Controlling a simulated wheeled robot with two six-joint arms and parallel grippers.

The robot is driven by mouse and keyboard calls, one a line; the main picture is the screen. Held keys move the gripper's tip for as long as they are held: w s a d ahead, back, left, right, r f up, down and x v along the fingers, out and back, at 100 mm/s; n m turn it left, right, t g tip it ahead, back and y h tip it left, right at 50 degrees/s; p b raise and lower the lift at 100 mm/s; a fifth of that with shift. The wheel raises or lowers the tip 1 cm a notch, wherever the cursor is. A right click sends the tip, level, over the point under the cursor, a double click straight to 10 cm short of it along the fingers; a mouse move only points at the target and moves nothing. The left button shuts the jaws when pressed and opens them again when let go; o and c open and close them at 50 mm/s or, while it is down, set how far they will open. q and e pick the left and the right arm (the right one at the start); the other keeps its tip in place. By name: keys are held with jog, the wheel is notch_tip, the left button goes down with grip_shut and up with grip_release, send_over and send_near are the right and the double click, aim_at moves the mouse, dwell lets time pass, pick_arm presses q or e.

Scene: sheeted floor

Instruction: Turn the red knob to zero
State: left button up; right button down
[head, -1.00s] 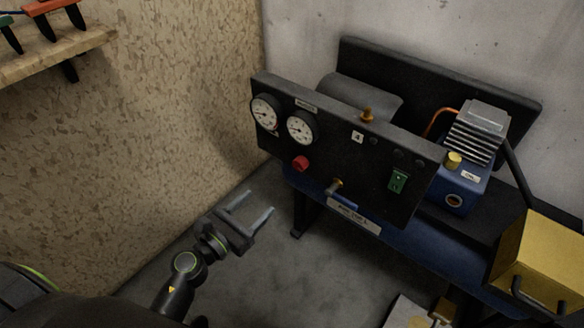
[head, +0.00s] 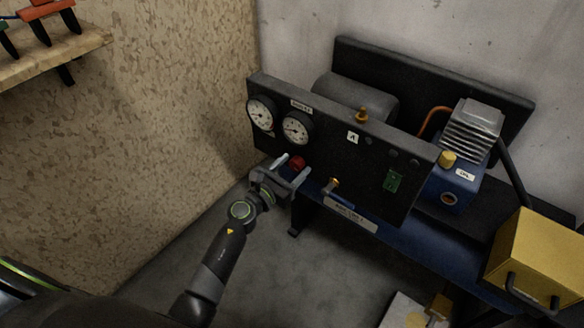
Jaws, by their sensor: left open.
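The red knob (head: 297,162) sits on the lower left of the black panel (head: 340,165), below two round gauges. My left gripper (head: 294,166) is open in front of the panel, with its two fingers pointing at the knob. One finger shows on the upper left side of the knob and the other on the lower right. I cannot tell whether either finger touches it. The knob's lower part is partly hidden by the gripper, and its pointer or scale is too small to read. My right gripper is not in view.
Left gauge (head: 261,113) and right gauge (head: 297,128) are above the knob. A blue compressor (head: 452,187) and yellow box (head: 540,258) stand further right.

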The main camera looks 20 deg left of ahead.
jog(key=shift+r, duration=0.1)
pick_arm(q)
jog(key=c, duration=1)
jog(key=shift+o, duration=0.2)
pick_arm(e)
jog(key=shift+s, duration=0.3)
pick_arm(q)
jog(key=shift+n, duration=0.3)
